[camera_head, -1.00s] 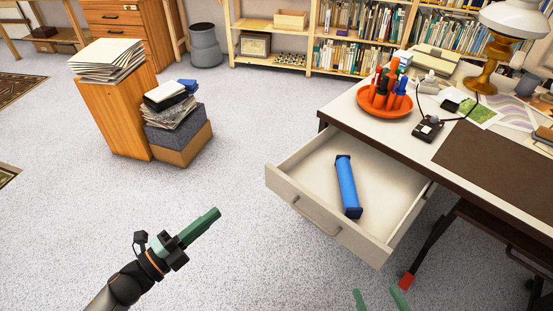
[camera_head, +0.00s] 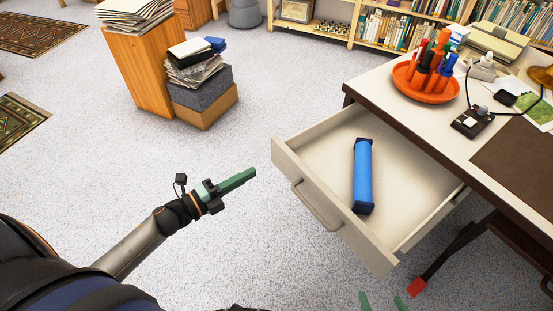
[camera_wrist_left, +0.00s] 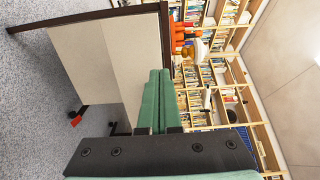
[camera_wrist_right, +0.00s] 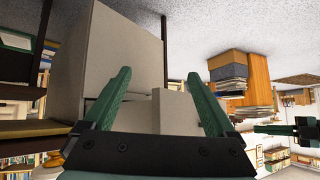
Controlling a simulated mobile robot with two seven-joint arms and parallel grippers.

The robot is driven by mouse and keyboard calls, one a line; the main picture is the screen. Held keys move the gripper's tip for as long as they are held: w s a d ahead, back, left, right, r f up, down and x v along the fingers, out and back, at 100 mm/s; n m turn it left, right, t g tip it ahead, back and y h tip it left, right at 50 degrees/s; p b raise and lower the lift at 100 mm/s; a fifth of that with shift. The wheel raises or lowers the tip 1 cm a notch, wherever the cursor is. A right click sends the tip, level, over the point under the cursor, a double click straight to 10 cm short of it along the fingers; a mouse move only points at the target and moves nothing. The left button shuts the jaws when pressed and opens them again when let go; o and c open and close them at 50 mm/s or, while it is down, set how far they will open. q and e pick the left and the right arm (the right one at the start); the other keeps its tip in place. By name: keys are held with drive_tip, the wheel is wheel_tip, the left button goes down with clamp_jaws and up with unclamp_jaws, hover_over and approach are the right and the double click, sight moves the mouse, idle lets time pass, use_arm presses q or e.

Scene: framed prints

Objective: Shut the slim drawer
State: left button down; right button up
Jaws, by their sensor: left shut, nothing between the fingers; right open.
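The slim drawer (camera_head: 324,168) is pulled out of the white-topped desk, with its front and bar handle (camera_head: 316,207) facing the lower left. A blue cylinder with dark ends (camera_head: 362,174) lies inside it. My left gripper (camera_head: 250,174) is shut and empty, in the air just left of the drawer front and apart from it; its green fingers lie together in the left wrist view (camera_wrist_left: 158,100). My right gripper (camera_head: 382,303) is open at the bottom edge of the head view, below the drawer's near corner. In the right wrist view its fingers (camera_wrist_right: 162,100) are spread, with pale drawer surfaces beyond.
The desk top (camera_head: 375,82) bears an orange tray of pens (camera_head: 426,84), a small black device (camera_head: 471,122) and a brown mat. A wooden stand and stacked papers on boxes (camera_head: 205,95) stand at the back left. Carpet left of the drawer is clear.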

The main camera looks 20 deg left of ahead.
sight(286, 154)
use_arm(q)
drive_tip(key=x, duration=0.9)
drive_tip(key=shift+d+b, duration=0.1)
drive_tip(key=shift+b, duration=0.2)
use_arm(e)
drive_tip(key=shift+d+f, duration=0.1)
drive_tip(key=shift+f, duration=0.2)
use_arm(q)
drive_tip(key=shift+w, duration=0.15)
